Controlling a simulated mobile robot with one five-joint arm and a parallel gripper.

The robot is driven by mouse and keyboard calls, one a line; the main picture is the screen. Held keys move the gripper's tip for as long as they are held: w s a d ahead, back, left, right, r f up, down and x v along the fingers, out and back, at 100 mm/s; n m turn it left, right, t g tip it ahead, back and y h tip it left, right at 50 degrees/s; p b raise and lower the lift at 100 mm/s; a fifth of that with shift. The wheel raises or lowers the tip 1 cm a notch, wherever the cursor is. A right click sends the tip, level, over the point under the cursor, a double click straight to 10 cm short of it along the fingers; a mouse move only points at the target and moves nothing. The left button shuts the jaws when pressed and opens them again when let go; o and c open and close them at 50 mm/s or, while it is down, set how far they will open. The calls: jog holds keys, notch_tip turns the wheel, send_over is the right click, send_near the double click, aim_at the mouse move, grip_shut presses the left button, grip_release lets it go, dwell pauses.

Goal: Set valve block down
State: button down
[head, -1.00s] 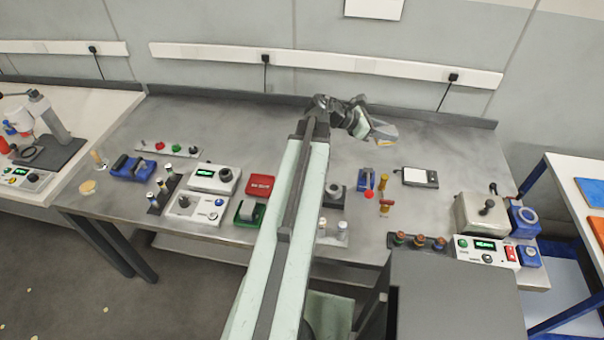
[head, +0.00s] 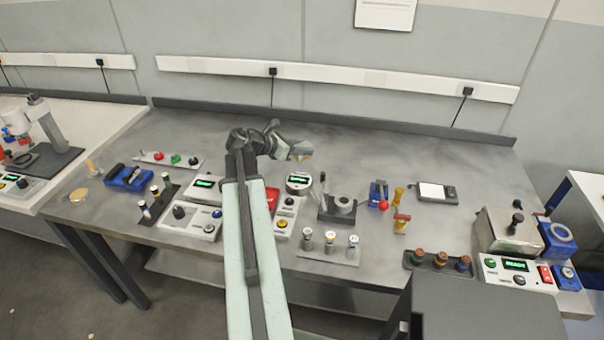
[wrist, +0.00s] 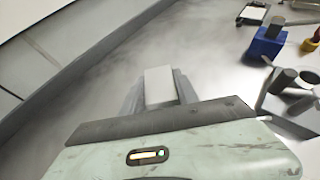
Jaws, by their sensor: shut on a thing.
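In the head view my gripper (head: 300,151) is over the back middle of the grey workbench (head: 350,150). The block is too small there to make out clearly. The wrist view shows bare bench beyond the fingertips. I cannot tell how high the block is above the bench, and its underside is hidden.
Right of my gripper are a dark fixture with a lever (head: 340,208), a blue device with a red knob (head: 379,195), brass fittings (head: 401,222) and a scale (head: 437,191). Control boxes (head: 192,222) stand at left. The back middle bench is clear, with a raised rear edge (head: 400,132).

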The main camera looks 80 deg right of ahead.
notch_tip(320, 180, down, 7)
jog(key=b, duration=0.5)
jog(key=shift+r, duration=0.4)
jog(key=shift+f, duration=0.15)
jog(key=c, duration=0.9)
grip_release()
jog(key=shift+p, duration=0.3)
jog(key=p+v, duration=0.5)
jog(key=v, duration=0.7)
jog(key=shift+r, duration=0.2)
